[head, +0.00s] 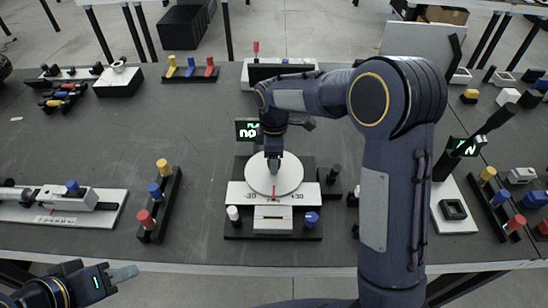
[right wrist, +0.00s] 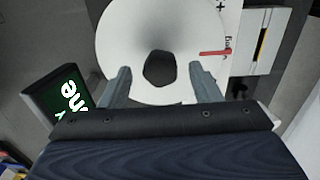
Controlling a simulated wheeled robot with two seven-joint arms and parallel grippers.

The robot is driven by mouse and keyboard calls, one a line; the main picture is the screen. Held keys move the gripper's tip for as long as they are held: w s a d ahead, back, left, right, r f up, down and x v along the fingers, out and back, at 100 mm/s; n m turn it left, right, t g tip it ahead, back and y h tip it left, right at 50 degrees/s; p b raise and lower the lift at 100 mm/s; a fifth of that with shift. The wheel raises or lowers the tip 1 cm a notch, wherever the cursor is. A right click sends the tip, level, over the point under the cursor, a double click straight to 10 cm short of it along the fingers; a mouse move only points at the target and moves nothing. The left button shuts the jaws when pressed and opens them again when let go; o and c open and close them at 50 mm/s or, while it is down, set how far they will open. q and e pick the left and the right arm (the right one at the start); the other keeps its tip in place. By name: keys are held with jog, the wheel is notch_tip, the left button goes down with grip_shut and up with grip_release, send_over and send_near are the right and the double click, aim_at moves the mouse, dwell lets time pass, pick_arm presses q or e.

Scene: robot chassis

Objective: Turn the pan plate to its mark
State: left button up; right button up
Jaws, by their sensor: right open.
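The pan plate (head: 285,181) is a round white disc on a dark stand, behind a white scale strip (head: 240,195) marked -30 and +30. A red pointer (head: 274,194) shows near the strip's middle. In the right wrist view the plate (right wrist: 125,35) has a dark knob (right wrist: 159,68) at its centre and a red line (right wrist: 215,52) near its edge. My right gripper (right wrist: 163,85) is open, its fingers on either side of the knob and apart from it; in the head view it hides the knob. My left gripper (head: 124,273) is low at the left, away from the plate.
A small display (head: 247,130) with green text stands behind the plate. A white knob (head: 233,213) and a blue knob (head: 311,218) flank the stand's front. A rack of coloured pegs (head: 160,205) is to the left. Bare tabletop lies between.

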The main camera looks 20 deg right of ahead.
notch_tip(320, 180, up, 6)
jog(key=shift+f, duration=0.1)
jog(key=shift+r, duration=0.6)
jog(key=shift+s, duration=0.1)
jog(key=s+d+r+m+t+y, duration=0.1)
jog(key=s+d+r+m, duration=0.1)
jog(key=s+m, duration=0.3)
jog(key=s+d+r+m+t+y, duration=0.1)
jog(key=s+d+r+m, duration=0.15)
jog(key=s, duration=0.55)
jog(key=s+d+r+m+t+y, duration=0.1)
jog(key=s+d+r+m+y, duration=0.15)
jog(key=s, duration=0.35)
jog(key=s+a+f+m+t, duration=0.1)
jog(key=s+f+m, duration=0.3)
jog(key=s, duration=0.5)
jog(key=m+t, duration=0.1)
jog(key=m, duration=0.1)
jog(key=shift+m+t+h, duration=0.3)
jog(key=shift+h, duration=0.05)
